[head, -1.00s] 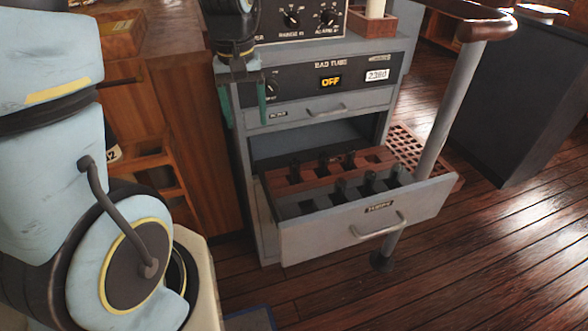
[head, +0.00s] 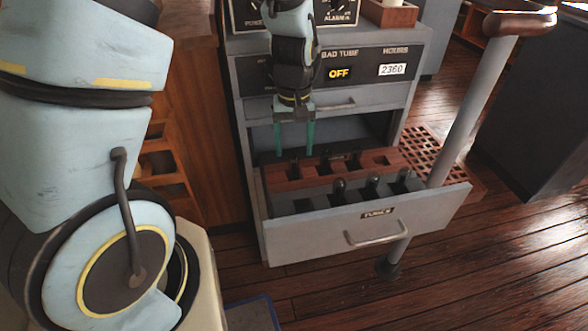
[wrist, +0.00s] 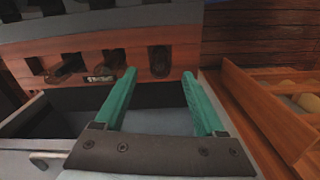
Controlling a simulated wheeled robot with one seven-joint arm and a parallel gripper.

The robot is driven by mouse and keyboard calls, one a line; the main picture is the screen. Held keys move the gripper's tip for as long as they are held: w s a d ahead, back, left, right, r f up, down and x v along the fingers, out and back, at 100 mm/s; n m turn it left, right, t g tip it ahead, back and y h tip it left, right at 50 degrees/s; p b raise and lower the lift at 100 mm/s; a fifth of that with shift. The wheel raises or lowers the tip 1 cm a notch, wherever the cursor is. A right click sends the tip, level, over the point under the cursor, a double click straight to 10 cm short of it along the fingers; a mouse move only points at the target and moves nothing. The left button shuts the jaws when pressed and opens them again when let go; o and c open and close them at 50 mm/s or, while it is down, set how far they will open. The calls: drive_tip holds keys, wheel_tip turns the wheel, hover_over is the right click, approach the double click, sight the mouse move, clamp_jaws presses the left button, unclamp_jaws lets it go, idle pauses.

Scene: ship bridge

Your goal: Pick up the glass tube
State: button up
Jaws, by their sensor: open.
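The open drawer (head: 420,215) holds a reddish wooden rack (head: 378,160) at its back, with several small dark upright pieces in its slots. More dark round-topped pieces, one of them here (head: 373,184), stand in the grey front part. They look like tubes, but I cannot tell which is the glass tube or whether any is glass. My gripper (head: 294,150) points down over the rack's left part, open and empty. In the wrist view its green fingers (wrist: 158,75) lie either side of a dark piece in a rack slot (wrist: 159,61), apparently without touching it.
The grey cabinet above has a panel with an OFF display (head: 340,73) and a closed upper drawer. A grey post (head: 465,105) with a wooden handrail stands just right of the open drawer. A wooden cabinet (head: 205,110) is on the left.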

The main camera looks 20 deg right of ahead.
sight(294, 169)
drive_tip(key=shift+f, duration=2.7)
clamp_jaws()
